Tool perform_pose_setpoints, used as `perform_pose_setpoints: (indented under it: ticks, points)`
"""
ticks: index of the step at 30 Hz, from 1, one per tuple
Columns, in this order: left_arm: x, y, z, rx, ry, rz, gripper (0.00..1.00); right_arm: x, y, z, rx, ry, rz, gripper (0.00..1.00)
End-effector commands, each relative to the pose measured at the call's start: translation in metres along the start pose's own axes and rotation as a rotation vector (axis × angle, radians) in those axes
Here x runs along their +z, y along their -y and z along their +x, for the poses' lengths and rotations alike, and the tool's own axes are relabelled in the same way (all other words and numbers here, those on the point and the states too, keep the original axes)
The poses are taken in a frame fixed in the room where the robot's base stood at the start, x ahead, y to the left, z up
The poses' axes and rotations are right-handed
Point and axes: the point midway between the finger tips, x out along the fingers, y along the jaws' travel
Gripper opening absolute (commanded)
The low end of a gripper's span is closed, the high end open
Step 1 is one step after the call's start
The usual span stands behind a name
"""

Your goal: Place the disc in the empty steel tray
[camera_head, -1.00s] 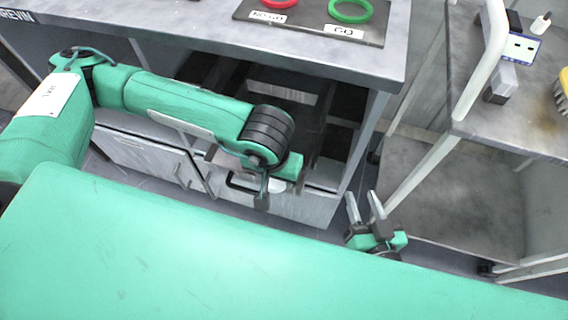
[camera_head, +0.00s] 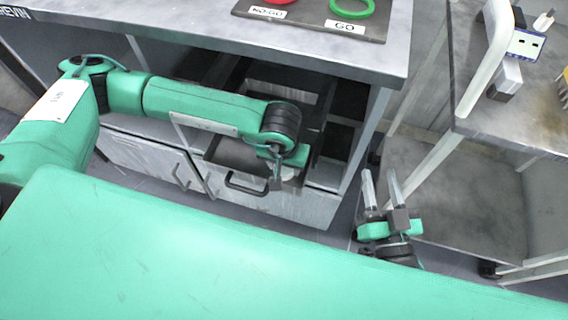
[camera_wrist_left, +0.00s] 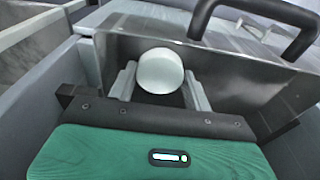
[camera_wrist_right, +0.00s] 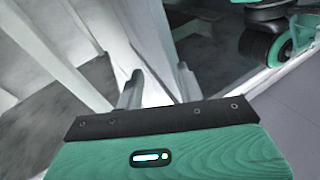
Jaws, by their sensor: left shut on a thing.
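The white round disc (camera_wrist_left: 160,71) sits between the fingers of my left gripper (camera_wrist_left: 160,88) in the left wrist view. The gripper is shut on it. A grey metal drawer wall (camera_wrist_left: 225,68) with a black handle is just beyond the disc. In the head view my left gripper (camera_head: 277,172) is over the open drawer (camera_head: 232,152) under the bench, its fingers mostly hidden. My right gripper (camera_head: 382,185) is open and empty, between the bench and the cart. Its spread fingers also show in the right wrist view (camera_wrist_right: 158,90). I cannot make out a separate empty steel tray.
The grey bench top (camera_head: 210,25) bears a dark board with red and green rings (camera_head: 352,8) labelled NO-GO and GO. A metal cart (camera_head: 430,190) with a white rail (camera_head: 485,65) stands at right. A cabinet (camera_head: 150,160) is below the bench.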

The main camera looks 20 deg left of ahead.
Motion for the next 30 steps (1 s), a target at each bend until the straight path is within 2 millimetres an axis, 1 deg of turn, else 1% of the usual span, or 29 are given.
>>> perform_pose_setpoints:
  ticks: [6, 17, 18, 21, 30]
  points:
    - [0.000, 0.000, 0.000, 0.000, 0.000, 0.001, 0.20, -0.001, 0.000, 0.000, 0.000, -0.004, -0.001, 0.38]
    - [0.000, 0.000, 0.002, 0.000, 0.000, 0.001, 0.20, -0.011, -0.002, 0.003, 0.000, -0.060, -0.009, 0.38]
    - [0.001, 0.000, 0.001, 0.000, 0.000, 0.000, 0.54, -0.013, -0.002, 0.004, 0.000, -0.066, -0.010, 0.38]
    - [0.001, 0.000, 0.001, 0.000, 0.000, 0.000, 0.72, -0.013, -0.003, 0.004, 0.000, -0.068, -0.011, 0.38]
    - [0.000, 0.000, 0.001, 0.000, 0.000, 0.000, 0.72, -0.013, -0.003, 0.004, 0.000, -0.065, -0.011, 0.38]
